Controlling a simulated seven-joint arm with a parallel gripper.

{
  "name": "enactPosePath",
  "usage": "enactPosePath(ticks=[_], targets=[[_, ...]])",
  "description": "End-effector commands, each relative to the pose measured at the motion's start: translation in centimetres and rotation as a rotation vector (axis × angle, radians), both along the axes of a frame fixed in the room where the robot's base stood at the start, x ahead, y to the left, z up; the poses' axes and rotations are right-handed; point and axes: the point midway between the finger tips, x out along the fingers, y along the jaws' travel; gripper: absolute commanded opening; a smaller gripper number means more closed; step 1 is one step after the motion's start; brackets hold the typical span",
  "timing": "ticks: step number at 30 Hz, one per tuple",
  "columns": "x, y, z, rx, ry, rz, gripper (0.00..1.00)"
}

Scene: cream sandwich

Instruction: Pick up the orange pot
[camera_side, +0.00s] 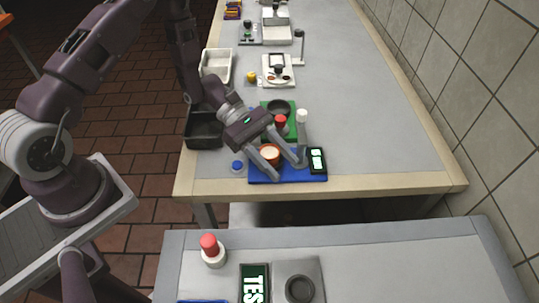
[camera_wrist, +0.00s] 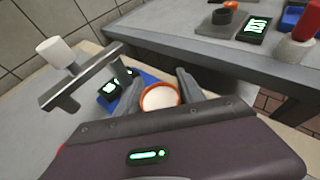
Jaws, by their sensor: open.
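The orange pot (camera_side: 269,153) stands upright on the blue board (camera_side: 285,176) near the table's front edge, with pale contents at its top. It also shows in the wrist view (camera_wrist: 159,98) as an orange rim around a whitish surface. My gripper (camera_side: 284,161) is open, with one finger on each side of the pot at about its height. In the wrist view the fingers (camera_wrist: 186,88) flank the pot; I cannot tell whether either one touches it. The pot's lower part is partly hidden by a finger.
A black display (camera_side: 317,160) stands at the board's right end. A blue-topped item (camera_side: 237,167) is to its left. A red-topped item (camera_side: 280,121) and a white-topped post (camera_side: 302,116) are just behind. A dark tray (camera_side: 204,129) is at the left edge. The table's right side is clear.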

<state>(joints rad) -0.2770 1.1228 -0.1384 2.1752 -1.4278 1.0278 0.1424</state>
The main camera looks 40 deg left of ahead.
Motion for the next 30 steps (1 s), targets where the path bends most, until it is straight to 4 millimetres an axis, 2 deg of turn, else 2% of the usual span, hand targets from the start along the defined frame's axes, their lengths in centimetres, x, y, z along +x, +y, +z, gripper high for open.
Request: enactPosePath(ticks=[4,9,11,20,27,30], targets=[[0.0,0.0,0.0,0.0,0.0,0.0,0.44],[0.0,0.1,0.0,0.0,0.0,0.001,0.1],[0.0,0.1,0.0,0.0,0.0,0.001,0.0],[0.0,0.1,0.5,0.0,-0.002,0.0,0.0],[0.1,0.1,3.5,0.0,-0.004,0.001,0.0],[-1.1,1.3,3.6,0.001,0.003,0.004,0.0]])
